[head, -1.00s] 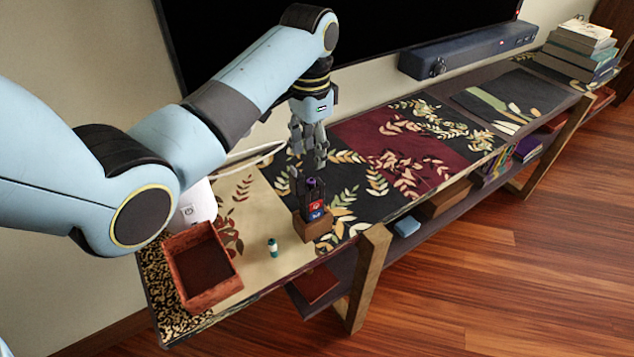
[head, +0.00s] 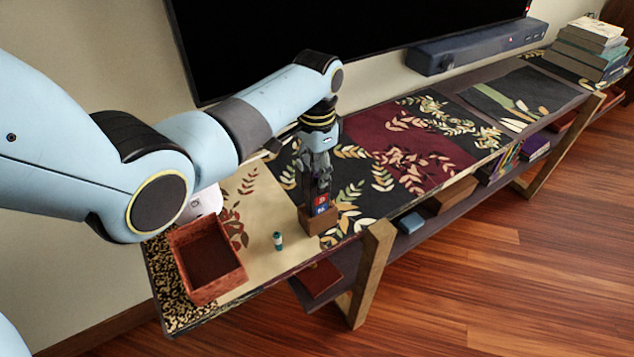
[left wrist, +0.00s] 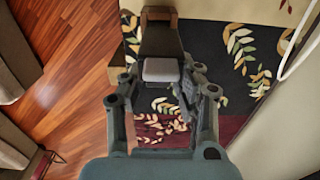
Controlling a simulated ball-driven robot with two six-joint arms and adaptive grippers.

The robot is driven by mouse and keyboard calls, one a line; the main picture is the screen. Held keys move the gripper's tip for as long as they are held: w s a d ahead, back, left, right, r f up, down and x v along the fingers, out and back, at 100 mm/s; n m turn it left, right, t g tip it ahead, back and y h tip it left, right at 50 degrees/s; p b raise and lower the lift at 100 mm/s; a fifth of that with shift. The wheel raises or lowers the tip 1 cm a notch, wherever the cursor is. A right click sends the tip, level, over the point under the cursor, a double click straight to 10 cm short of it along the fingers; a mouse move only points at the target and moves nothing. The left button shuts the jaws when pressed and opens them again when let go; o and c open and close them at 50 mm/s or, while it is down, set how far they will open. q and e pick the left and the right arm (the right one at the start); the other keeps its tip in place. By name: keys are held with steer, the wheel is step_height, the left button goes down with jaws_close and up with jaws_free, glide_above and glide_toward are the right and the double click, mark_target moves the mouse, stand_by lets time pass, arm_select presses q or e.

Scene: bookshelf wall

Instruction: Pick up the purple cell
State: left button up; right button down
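My left gripper (head: 319,188) points down over a small wooden holder (head: 308,222) on the shelf top. A cell with red and blue markings (head: 321,203) stands in the holder. The purple cell is not visible in the head view now; my gripper covers the spot above the holder. In the left wrist view my left gripper (left wrist: 162,85) has its fingers apart. A dark upright piece with a light grey end (left wrist: 162,69) shows between them, and I cannot tell whether they touch it. The wooden holder (left wrist: 158,14) is at the top. My right gripper is not in view.
A teal and white cell (head: 278,241) stands on the mat left of the holder. A red-brown open box (head: 238,276) is further left. The television (head: 330,40) and soundbar (head: 475,48) are behind. Books (head: 590,45) stack at the far right.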

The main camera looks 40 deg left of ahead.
arm_select(q)
jaws_close()
steer(key=shift+s, duration=0.1)
